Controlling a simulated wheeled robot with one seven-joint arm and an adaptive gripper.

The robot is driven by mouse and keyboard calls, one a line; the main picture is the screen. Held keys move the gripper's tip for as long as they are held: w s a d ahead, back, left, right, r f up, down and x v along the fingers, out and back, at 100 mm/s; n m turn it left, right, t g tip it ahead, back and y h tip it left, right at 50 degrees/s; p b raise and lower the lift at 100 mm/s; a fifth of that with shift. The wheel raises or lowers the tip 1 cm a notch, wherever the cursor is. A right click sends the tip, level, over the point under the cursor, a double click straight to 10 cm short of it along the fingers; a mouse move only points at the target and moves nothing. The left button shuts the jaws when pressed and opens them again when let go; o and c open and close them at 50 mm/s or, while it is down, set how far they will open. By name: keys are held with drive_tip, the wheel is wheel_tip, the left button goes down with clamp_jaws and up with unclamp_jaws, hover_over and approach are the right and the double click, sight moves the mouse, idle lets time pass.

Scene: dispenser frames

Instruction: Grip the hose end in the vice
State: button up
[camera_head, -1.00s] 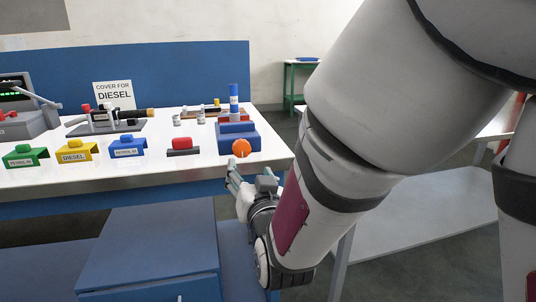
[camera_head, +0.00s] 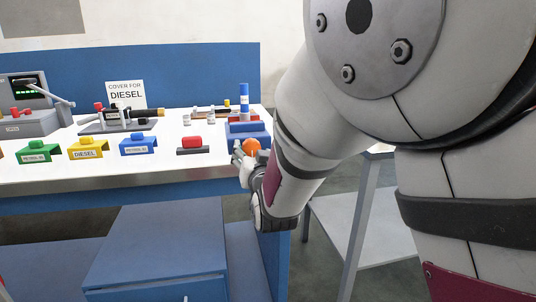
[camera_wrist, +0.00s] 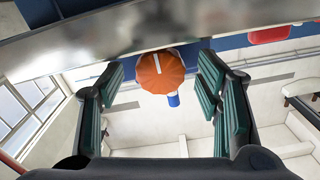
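The blue vice (camera_head: 250,129) stands at the right end of the white bench, with an orange knob (camera_head: 252,146) on its front. An upright blue-and-white cylinder (camera_head: 244,98) stands at the vice; I cannot tell whether it is the hose end or whether the jaws touch it. My gripper (camera_head: 236,152) is at the bench's front edge, just left of the knob in the head view. In the wrist view the orange knob (camera_wrist: 161,72) shows between the two green-padded fingers. My gripper (camera_wrist: 160,72) is open and empty, with gaps on both sides of the knob.
The metal bench edge (camera_wrist: 60,50) passes close to my fingers. Green (camera_head: 38,152), yellow (camera_head: 88,149) and blue (camera_head: 138,146) covers and a red-topped block (camera_head: 192,146) stand along the bench front. A blue cabinet (camera_head: 157,245) is below.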

drive_tip(key=c, duration=1)
drive_tip(key=shift+c, duration=0.2)
drive_tip(key=shift+m+b, duration=0.3)
drive_tip(key=shift+b, duration=0.2)
drive_tip(key=shift+m+b, duration=0.4)
drive_tip(key=shift+b, duration=0.2)
drive_tip(key=o, duration=1.2)
drive_tip(key=shift+c, duration=0.2)
drive_tip(key=shift+s, duration=0.1)
